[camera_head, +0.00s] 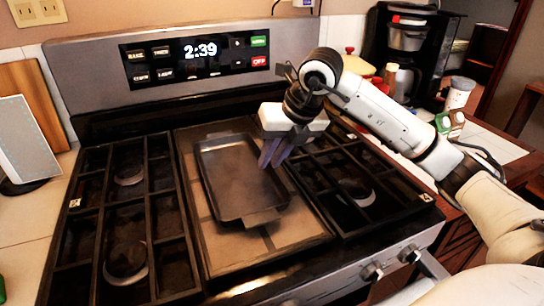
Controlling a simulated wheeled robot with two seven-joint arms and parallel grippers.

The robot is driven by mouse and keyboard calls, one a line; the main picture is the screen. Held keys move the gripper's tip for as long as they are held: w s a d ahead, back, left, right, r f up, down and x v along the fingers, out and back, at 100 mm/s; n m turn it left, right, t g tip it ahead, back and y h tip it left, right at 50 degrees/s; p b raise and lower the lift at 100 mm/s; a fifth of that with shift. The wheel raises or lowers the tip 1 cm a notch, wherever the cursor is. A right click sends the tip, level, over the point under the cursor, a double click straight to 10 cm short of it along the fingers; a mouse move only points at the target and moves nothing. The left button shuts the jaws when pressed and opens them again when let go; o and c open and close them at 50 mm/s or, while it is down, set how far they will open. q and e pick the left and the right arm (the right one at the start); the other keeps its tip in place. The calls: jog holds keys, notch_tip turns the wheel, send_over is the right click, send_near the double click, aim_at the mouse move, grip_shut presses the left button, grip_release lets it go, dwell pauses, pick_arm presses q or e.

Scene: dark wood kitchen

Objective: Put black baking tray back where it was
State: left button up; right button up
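The black baking tray (236,180) lies flat on the middle griddle section of the stove top (300,246), between the two burner grates. It is rectangular, with a tab handle at its near end. My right gripper (268,163) is at the tray's right long edge, fingers pointing down. The fingers look close together at the rim, but I cannot tell whether they grip it. My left gripper is not in view.
Black burner grates (127,215) flank the griddle. The control panel (195,58) rises behind. A coffee maker (405,45), bottles and jars stand on the right counter. A tablet-like panel (22,140) and a wooden board (30,95) stand at left.

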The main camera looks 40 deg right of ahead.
jog(key=shift+r, duration=0.15)
jog(key=v, duration=1.2)
dwell(0.3)
